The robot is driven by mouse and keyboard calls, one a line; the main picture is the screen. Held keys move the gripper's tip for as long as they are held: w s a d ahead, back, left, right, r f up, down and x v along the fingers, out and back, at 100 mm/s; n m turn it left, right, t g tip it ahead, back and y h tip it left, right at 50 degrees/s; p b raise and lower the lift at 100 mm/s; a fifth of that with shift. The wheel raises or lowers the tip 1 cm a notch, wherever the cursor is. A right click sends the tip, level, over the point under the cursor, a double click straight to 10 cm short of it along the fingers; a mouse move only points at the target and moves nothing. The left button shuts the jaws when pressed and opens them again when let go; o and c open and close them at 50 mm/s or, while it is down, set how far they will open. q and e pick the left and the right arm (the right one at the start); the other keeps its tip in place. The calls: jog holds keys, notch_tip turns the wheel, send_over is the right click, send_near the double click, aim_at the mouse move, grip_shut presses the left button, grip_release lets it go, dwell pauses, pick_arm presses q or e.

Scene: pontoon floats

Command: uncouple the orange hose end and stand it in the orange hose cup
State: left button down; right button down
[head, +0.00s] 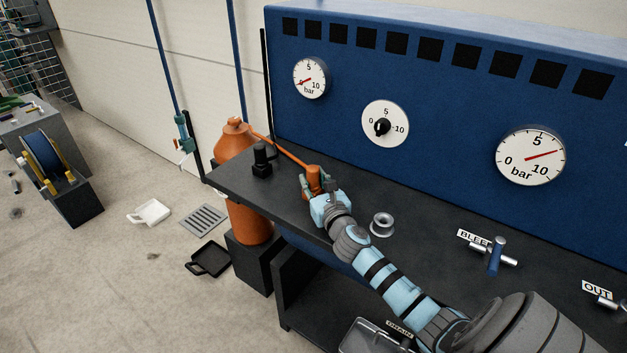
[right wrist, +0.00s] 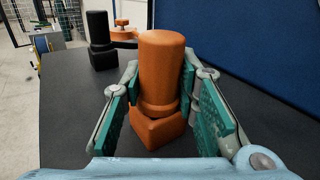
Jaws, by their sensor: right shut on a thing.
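The orange hose end (head: 314,179) is an upright orange cylinder on the dark bench, near its back left part. It also shows in the right wrist view (right wrist: 162,70), standing on an orange square base (right wrist: 153,132). My right gripper (head: 317,190) is shut on it, with one finger on each side. An orange hose (head: 283,150) runs from the orange tank to the hose end. I cannot tell whether the square base is the orange hose cup or a coupling. My left gripper is not in view.
A black fitting (head: 261,161) stands on the bench (head: 420,225) to the left. A silver flanged piece (head: 382,224) is right of my gripper. The blue gauge panel (head: 450,110) rises behind. The orange tank (head: 240,190) stands by the left end. A blue-handled valve (head: 494,255) is further right.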

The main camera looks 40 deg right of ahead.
jog(key=c, duration=1.2)
grip_release()
jog(key=shift+s+a, duration=0.1)
jog(key=shift+s, duration=0.15)
jog(key=v, duration=1.1)
jog(key=shift+s+a+r, duration=0.1)
jog(key=shift+s, duration=0.25)
jog(key=shift+w, duration=0.1)
